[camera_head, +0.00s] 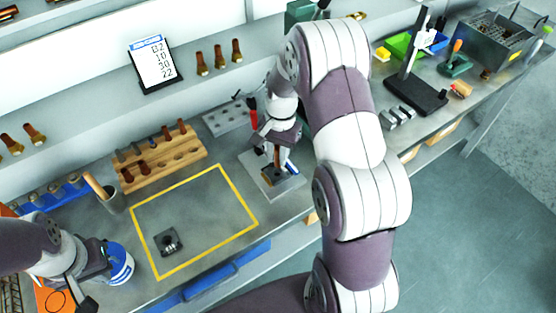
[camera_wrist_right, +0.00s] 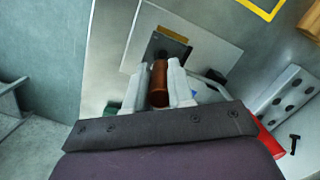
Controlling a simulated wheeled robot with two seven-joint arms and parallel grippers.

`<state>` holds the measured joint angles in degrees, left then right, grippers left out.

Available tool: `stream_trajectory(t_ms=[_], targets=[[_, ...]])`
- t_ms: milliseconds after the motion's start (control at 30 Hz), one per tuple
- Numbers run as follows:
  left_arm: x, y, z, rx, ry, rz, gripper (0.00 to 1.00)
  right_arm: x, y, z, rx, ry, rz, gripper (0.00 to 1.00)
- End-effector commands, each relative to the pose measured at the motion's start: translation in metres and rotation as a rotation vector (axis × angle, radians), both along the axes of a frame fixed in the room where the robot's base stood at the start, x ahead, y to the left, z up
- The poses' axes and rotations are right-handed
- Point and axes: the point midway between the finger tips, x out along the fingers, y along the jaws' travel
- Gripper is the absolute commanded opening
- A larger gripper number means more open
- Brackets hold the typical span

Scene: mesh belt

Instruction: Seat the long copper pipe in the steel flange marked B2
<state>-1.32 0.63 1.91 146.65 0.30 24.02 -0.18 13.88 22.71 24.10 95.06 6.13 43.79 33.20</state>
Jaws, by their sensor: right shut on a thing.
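My right gripper (camera_wrist_right: 160,72) is shut on a copper pipe (camera_wrist_right: 158,85) in the right wrist view. The pipe's far end points at a small block with a dark top (camera_wrist_right: 164,47) on a pale square plate (camera_wrist_right: 205,50); contact cannot be told. In the head view my right gripper (camera_head: 277,152) is above that plate (camera_head: 255,172). A dark square flange with a raised hub (camera_head: 168,241) sits inside the yellow outline; its marking is unreadable. My left gripper (camera_head: 93,280) is at the lower left beside a white and blue can (camera_head: 119,263); its jaws are unclear.
A wooden rack (camera_head: 160,160) holds several pipes behind the yellow outline (camera_head: 198,175). A grey holed block (camera_head: 226,117) stands behind my right gripper. A sign (camera_head: 155,64) reads B2, 10, 30, 22. The outlined area is mostly clear. A black stand (camera_head: 415,95) is at right.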

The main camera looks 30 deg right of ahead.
Motion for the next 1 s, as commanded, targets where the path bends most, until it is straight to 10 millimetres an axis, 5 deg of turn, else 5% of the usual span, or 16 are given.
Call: stream_trajectory(t_ms=[300, 667, 700, 767, 1000], targets=[[0.0, 0.0, 0.011, 0.0, 0.0, 0.0, 0.0, 0.003, 0.001, -0.042, 0.0, 0.001, 0.0, 0.0], [0.0, 0.0, 0.008, 0.0, 0.0, 0.0, 0.0, 0.003, 0.001, -0.047, -0.001, -0.001, -0.001, 0.0], [0.0, 0.0, 0.008, 0.0, 0.001, 0.0, 0.0, 0.003, 0.001, -0.047, -0.001, -0.001, -0.001, 0.32], [0.0, 0.0, 0.008, 0.0, 0.0, 0.0, 0.0, 0.003, 0.001, -0.046, -0.001, -0.001, -0.001, 0.48], [0.0, 0.0, 0.009, 0.0, 0.0, 0.0, 0.0, 0.003, 0.001, -0.046, -0.001, -0.002, -0.001, 0.48]])
